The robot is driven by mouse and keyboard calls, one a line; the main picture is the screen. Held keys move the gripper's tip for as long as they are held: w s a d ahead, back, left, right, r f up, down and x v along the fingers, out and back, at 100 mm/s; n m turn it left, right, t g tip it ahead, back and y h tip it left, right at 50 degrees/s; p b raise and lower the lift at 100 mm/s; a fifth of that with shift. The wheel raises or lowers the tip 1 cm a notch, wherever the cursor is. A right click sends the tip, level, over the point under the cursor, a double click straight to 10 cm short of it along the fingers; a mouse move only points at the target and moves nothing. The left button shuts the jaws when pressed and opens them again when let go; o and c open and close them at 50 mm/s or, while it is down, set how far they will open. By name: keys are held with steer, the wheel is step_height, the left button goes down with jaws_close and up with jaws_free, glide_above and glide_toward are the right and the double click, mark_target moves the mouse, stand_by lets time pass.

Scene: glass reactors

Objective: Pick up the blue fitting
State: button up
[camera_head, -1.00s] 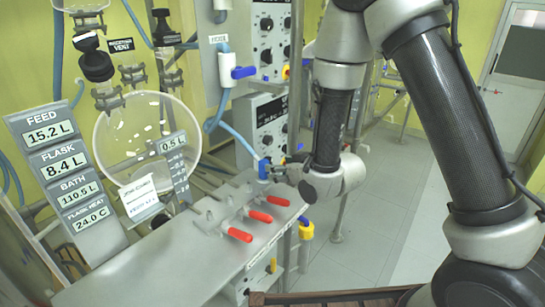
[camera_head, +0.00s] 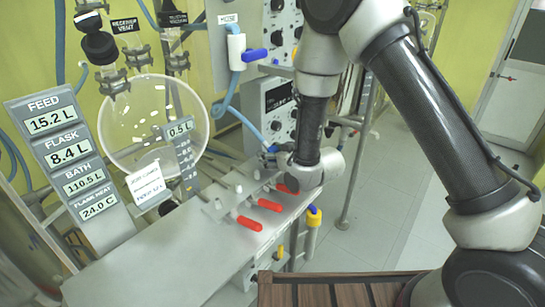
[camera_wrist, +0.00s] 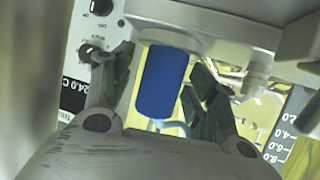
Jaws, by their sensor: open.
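The blue fitting (camera_wrist: 163,82) is a blue cylinder below a pale round part in the wrist view. It sits between the two spread fingers of my gripper (camera_wrist: 163,62), one on each side, with gaps visible. In the head view only a small bit of the fitting (camera_head: 272,149) shows, at the end of a blue hose. My gripper (camera_head: 269,161) largely covers it there, at the back right end of the grey metal shelf. My gripper is open and holds nothing.
The grey shelf (camera_head: 165,262) carries several red-handled valves (camera_head: 249,223) close to my gripper. A round glass flask (camera_head: 125,125) and a label board (camera_head: 66,165) stand left. A control panel (camera_head: 268,112) stands behind. A slatted wooden surface (camera_head: 335,292) is in front. Floor at right is open.

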mark_target(273, 148)
steer(key=shift+s, duration=0.1)
jaws_close()
steer(key=shift+r, duration=0.1)
step_height(273, 148, up, 13)
stand_by(1.3)
